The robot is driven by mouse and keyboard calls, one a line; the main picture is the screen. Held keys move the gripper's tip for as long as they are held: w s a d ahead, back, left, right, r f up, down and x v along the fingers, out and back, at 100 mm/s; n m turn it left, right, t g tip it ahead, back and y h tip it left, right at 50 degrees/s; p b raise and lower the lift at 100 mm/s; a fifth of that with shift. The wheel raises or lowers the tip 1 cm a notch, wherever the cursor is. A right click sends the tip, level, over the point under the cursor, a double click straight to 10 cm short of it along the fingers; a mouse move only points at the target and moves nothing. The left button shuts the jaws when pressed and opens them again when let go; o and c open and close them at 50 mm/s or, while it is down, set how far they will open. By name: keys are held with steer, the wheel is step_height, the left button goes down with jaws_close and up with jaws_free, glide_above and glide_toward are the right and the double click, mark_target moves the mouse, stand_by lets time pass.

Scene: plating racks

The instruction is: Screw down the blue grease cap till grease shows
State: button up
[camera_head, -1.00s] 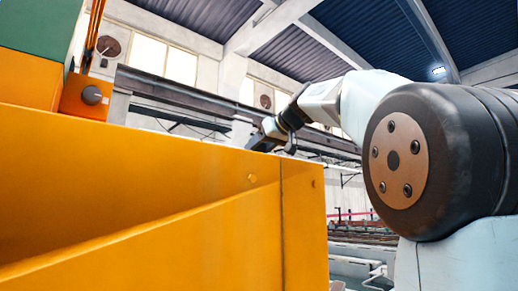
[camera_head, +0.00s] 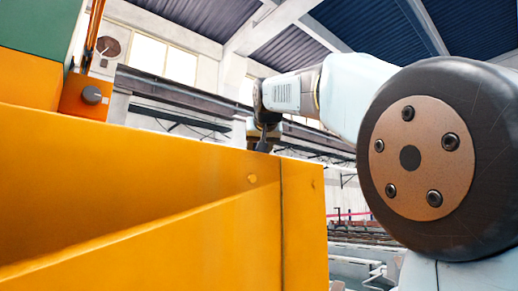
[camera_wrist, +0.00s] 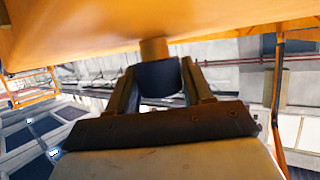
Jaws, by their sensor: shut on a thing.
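The blue grease cap (camera_wrist: 158,80) shows in the wrist view as a short dark blue cylinder. It sits on the end of an orange-brown stem (camera_wrist: 154,49) that comes out of an orange surface. My gripper (camera_wrist: 160,84) is shut on the cap, with one finger on each side of it. In the head view my gripper (camera_head: 264,140) is small, beyond the top edge of the orange housing, and its tips and the cap are hidden there. I cannot make out any grease around the cap or stem.
The large orange housing (camera_head: 150,150) fills the left and lower part of the head view, its top edge close under my wrist. An orange box with a grey knob (camera_head: 92,95) stands at the upper left. Rails and racks (camera_head: 360,232) lie farther back at the right.

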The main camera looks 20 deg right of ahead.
stand_by(0.4)
steer(key=o, duration=1)
steer(key=shift+c, duration=0.2)
steer(key=shift+s, duration=0.1)
steer(key=v, duration=1.3)
steer(key=shift+s, duration=0.25)
steer(key=shift+a, duration=0.15)
